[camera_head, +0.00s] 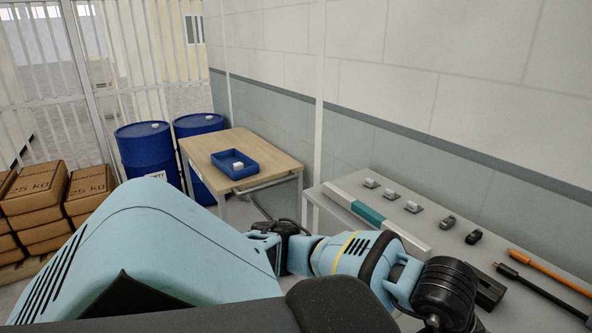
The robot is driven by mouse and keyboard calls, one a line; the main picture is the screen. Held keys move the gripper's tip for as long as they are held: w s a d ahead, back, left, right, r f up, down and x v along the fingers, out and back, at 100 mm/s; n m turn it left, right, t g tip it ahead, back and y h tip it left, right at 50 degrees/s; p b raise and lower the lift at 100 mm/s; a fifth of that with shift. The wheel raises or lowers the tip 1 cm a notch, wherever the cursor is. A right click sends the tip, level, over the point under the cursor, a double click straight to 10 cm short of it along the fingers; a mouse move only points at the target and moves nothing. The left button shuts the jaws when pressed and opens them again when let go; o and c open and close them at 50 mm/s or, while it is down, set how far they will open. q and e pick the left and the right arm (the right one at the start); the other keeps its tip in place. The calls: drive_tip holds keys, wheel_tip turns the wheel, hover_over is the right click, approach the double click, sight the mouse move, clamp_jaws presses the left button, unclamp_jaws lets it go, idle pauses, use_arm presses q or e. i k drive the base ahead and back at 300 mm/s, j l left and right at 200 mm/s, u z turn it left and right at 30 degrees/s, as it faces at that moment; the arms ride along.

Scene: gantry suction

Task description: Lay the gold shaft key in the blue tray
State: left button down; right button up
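The blue tray (251,172) sits on the wooden-topped table (205,146) near the wall. A small pale block (238,166) lies in it; it looks whitish, not gold. I cannot make out a gold shaft key in this view. My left gripper is not in view.
A grey bench (440,245) along the wall holds a white and teal bar (368,213), several small silver and dark blocks, and orange (550,268) and black rods. Blue drums (147,152) stand left of the wooden table. Stacked brown sacks (35,190) are at far left.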

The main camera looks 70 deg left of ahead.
sight(231, 164)
drive_tip(key=k+j+u, duration=0.2)
drive_tip(key=j, duration=1.45)
drive_tip(key=j+u, duration=0.2)
drive_tip(key=j, duration=1.4)
drive_tip(key=i+j+u, duration=0.15)
drive_tip(key=j, duration=1.5)
